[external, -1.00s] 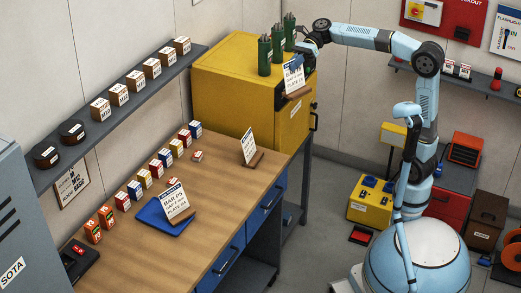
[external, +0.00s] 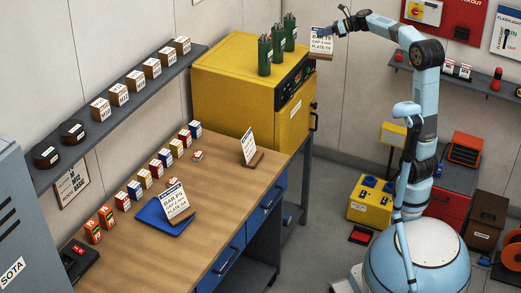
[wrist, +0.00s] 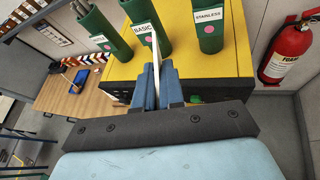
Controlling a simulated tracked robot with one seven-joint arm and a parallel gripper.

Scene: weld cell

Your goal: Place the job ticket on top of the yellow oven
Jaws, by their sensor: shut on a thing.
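The job ticket (external: 321,40), a white printed card on a wooden foot, is held upright in my gripper (external: 337,27). In the external view it shows beyond the right edge of the yellow oven (external: 225,73), at about the height of the oven top. In the wrist view the blue fingers of my gripper (wrist: 152,88) are shut on the ticket (wrist: 156,55), seen edge-on as a thin white strip. The yellow oven top (wrist: 178,68) lies ahead of and below the fingers. The ticket's foot is hidden in the wrist view.
Several green canisters (external: 265,57) stand along the right part of the oven top; its left part is clear. Similar tickets stand on the workbench (external: 249,147) and at the blue tray (external: 150,216). A red extinguisher (wrist: 288,52) hangs at right in the wrist view.

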